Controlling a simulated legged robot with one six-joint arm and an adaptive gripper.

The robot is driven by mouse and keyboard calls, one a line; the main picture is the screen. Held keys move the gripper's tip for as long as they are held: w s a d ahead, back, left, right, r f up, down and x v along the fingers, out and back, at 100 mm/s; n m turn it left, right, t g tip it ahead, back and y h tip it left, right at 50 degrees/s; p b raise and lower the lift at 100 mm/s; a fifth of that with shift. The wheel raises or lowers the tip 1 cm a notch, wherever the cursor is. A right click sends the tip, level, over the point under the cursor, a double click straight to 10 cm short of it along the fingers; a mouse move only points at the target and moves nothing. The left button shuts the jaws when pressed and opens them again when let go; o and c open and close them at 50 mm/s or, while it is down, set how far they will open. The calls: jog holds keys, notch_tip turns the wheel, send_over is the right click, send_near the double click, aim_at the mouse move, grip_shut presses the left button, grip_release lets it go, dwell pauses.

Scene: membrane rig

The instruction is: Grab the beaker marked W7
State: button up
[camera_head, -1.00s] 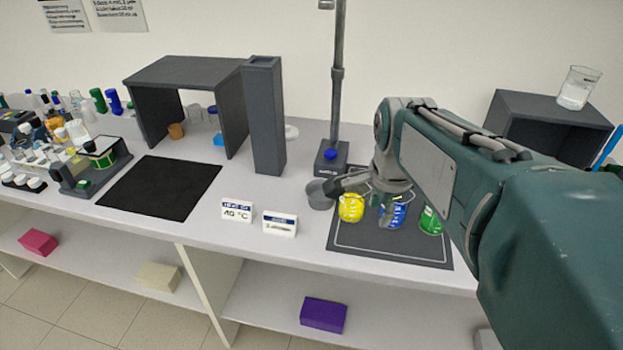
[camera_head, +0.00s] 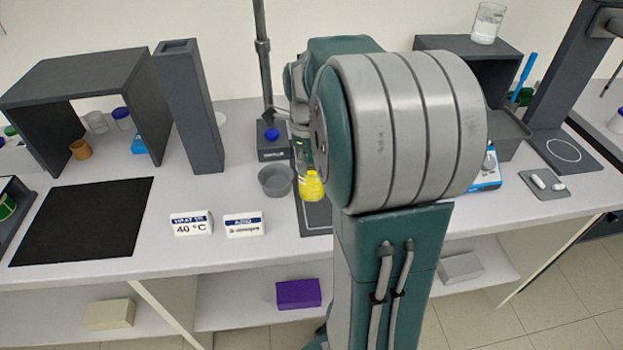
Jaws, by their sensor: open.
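No W7 mark is readable on any vessel. A clear beaker with white contents (camera_head: 487,23) stands upright on top of the dark open-fronted box (camera_head: 470,46) at the back right. A yellow flask (camera_head: 312,186) stands on the dark mat (camera_head: 318,216), beside a grey bowl (camera_head: 275,180). My gripper (camera_head: 297,135) shows only in part, above and behind the yellow flask and near the stand; it is open. My arm hides its fingertips and most of the mat.
A tall dark column (camera_head: 190,105) and a dark arch (camera_head: 85,85) stand at left, behind a black pad (camera_head: 85,220). Two small signs (camera_head: 192,224) (camera_head: 243,225) stand near the front edge. A stand with a thin pole (camera_head: 263,70) rises behind the bowl.

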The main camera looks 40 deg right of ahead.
send_over(306, 199)
jog(key=f, duration=0.5)
jog(key=shift+w+a, duration=0.1)
jog(key=shift+a, duration=0.25)
jog(key=shift+d+f, duration=0.2)
jog(key=shift+f, duration=0.15)
jog(key=shift+d+f, duration=0.1)
jog(key=shift+d, duration=0.2)
jog(key=c, duration=0.6)
jog(key=shift+a, duration=0.3)
grip_shut()
